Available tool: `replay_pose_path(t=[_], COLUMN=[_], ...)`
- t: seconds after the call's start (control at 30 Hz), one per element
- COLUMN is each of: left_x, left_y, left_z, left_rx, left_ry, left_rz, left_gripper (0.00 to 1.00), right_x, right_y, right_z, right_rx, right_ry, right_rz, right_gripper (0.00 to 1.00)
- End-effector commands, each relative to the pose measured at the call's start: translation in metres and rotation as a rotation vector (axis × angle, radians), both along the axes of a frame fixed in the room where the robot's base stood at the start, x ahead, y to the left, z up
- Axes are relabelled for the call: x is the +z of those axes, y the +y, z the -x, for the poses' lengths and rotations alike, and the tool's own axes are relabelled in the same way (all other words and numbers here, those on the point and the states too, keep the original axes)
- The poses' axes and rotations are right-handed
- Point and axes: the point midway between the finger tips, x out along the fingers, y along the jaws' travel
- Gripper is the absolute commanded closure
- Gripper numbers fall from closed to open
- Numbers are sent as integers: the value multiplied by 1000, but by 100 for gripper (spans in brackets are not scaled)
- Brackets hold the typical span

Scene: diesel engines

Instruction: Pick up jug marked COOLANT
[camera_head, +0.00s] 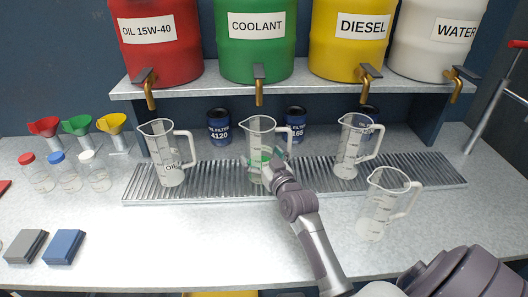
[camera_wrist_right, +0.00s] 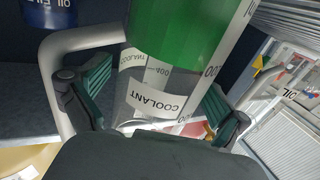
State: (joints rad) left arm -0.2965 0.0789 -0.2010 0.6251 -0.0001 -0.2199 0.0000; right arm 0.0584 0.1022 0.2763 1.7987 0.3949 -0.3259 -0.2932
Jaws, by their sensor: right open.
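The clear jug marked COOLANT (camera_head: 258,133), with green liquid in it, stands upright on the grooved drip tray (camera_head: 215,183) below the green drum. In the right wrist view the green liquid and the COOLANT label (camera_wrist_right: 156,98) show up close, upside down, with the jug's handle at the left. My right gripper (camera_head: 270,167) is at the front of the jug's lower part and hides some of it. In the wrist view its open fingers (camera_wrist_right: 160,102) are on either side of the jug. Contact cannot be told. My left gripper is out of view.
Other clear jugs stand left (camera_head: 164,150) and right (camera_head: 349,150) on the tray, and one on the bench (camera_head: 377,208). Drums with taps sit on the shelf (camera_head: 200,89) above. Blue oil filters (camera_head: 219,127) stand behind.

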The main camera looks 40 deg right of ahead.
Motion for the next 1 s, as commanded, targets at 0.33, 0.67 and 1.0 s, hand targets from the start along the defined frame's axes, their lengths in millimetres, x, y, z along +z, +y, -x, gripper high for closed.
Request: replay_pose_path(t=[0.33,0.67,1.0], left_x=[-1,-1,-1], left_y=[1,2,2], left_z=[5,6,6], left_rx=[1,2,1], left_ry=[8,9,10], left_rz=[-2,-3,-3], left_gripper=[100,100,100], right_x=[0,1,4], right_y=[0,0,0], right_z=[0,0,0], right_rx=[0,0,0], right_ry=[0,-4,-5], right_rz=[0,2,2], right_gripper=[27,73,73])
